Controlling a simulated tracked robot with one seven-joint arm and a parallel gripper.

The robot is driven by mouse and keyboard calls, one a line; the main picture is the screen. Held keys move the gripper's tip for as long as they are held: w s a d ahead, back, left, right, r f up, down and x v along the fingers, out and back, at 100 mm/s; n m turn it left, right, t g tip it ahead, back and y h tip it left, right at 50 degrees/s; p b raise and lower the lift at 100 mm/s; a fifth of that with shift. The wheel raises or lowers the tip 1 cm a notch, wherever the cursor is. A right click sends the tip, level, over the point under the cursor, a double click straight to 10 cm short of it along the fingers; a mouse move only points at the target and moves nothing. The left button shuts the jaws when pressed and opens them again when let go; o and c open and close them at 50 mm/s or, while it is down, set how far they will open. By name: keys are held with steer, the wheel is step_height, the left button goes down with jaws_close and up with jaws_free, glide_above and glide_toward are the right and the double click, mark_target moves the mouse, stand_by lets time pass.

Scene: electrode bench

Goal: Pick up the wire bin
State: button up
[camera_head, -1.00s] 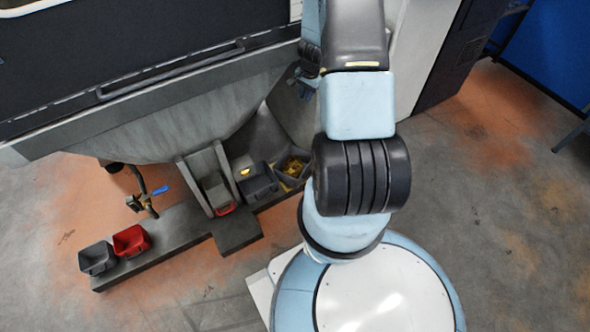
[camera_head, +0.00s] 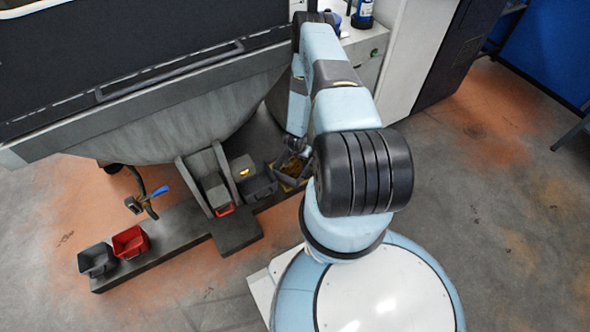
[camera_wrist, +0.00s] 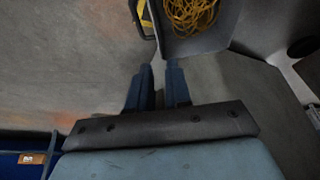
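The wire bin (camera_head: 289,181) is a grey open bin holding tangled yellow wire. In the head view it is at the right end of the low dark shelf, partly hidden by my arm. In the wrist view its grey near wall (camera_wrist: 195,44) is at the top of the picture, with the yellow wire (camera_wrist: 190,14) inside. My gripper's two blue fingers (camera_wrist: 160,66) point at that near wall. A gap shows between them and nothing is seen held. I cannot tell whether the tips touch the bin. In the head view, my gripper end is just above the bin.
A dark grey bin (camera_head: 257,187) with a yellow item stands left of the wire bin. A red bin (camera_head: 131,241) and a grey bin (camera_head: 97,259) are at the shelf's left end. The large machine (camera_head: 150,113) overhangs the shelf. Open floor (camera_head: 480,220) lies right.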

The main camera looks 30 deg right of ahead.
step_height(320, 180, down, 3)
steer(key=s, duration=0.1)
glide_above(305, 174)
steer(key=shift+w+d+f, duration=0.1)
steer(key=shift+d+f, duration=0.05)
steer(key=shift+f, duration=6.35)
steer(key=shift+c, duration=0.2)
steer(key=shift+h, duration=0.3)
jaws_close()
steer(key=shift+w, duration=0.1)
